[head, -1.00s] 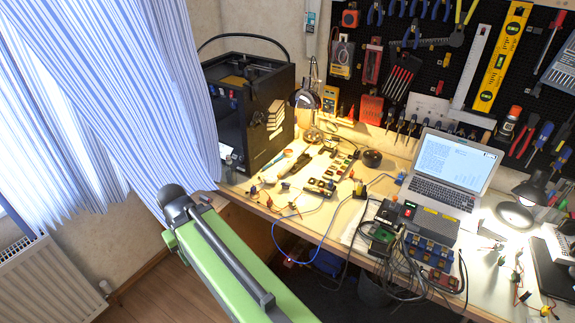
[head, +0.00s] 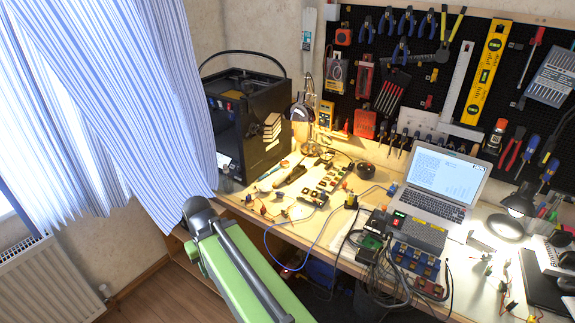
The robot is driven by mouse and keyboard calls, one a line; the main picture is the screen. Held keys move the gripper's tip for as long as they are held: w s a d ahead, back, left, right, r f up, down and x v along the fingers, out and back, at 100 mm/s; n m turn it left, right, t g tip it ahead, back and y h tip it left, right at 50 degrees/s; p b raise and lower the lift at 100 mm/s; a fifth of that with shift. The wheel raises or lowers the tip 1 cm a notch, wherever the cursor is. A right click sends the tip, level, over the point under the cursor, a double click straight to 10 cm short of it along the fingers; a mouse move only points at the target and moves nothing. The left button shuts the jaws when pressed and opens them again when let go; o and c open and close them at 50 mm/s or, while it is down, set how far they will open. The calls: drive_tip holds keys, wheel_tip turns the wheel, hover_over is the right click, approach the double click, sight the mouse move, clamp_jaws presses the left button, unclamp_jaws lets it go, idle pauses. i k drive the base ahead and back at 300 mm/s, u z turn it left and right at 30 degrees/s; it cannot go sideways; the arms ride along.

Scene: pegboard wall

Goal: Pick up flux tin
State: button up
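I cannot pick out the flux tin with certainty. A small dark round object (head: 365,169) sits on the workbench (head: 345,228) left of the laptop, but it is too small to identify. My green arm link with its dark rounded end shows at the lower left, in front of the bench's left end. My gripper is not visible in the head view.
The bench holds a black 3D printer (head: 245,125), a desk lamp (head: 302,112), small tools, a laptop (head: 439,182) and tangled cables (head: 390,275). A tool-covered pegboard (head: 450,75) stands behind. A striped curtain (head: 110,110) and radiator (head: 50,280) are at left.

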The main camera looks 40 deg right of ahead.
sight(284, 164)
drive_tip(key=i, duration=1.85)
drive_tip(key=u, duration=0.05)
